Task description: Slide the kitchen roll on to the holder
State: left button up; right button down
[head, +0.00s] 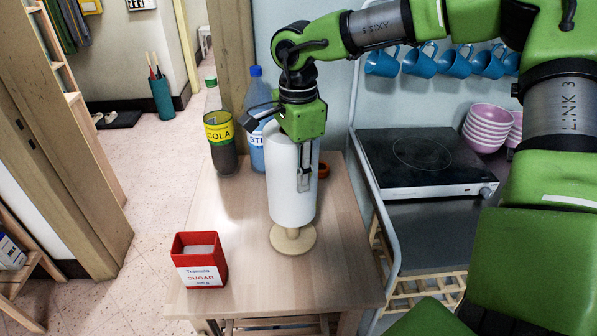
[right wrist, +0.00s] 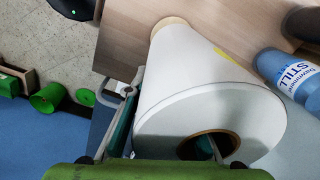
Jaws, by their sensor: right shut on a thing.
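The white kitchen roll (head: 290,190) is upright over the round wooden holder (head: 293,241) on the small table. A short piece of the post shows between the roll's lower end and the base, so the roll is a little above the base. My right gripper (head: 303,176) is shut on the roll from above, with one finger down its outer side; the other finger is not clear. In the right wrist view the roll (right wrist: 200,85) shows its open core end near me, and the holder's base (right wrist: 170,22) shows at its far end. My left gripper is not in view.
The red sugar box (head: 199,260) stands at the table's front left. The cola container (head: 221,145) and a blue bottle (head: 256,145) stand behind the roll, with a small reddish-brown thing (head: 323,170) to its right. A hob (head: 425,160) is beyond the table's right edge.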

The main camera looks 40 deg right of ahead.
aim_at(298, 203)
jog(key=shift+f+b, duration=4.2)
jog(key=shift+f, duration=0.3)
jog(key=c, duration=1.6)
grip_release()
jog(key=shift+c, duration=0.2)
jog(key=shift+r, duration=0.15)
notch_tip(298, 203, up, 12)
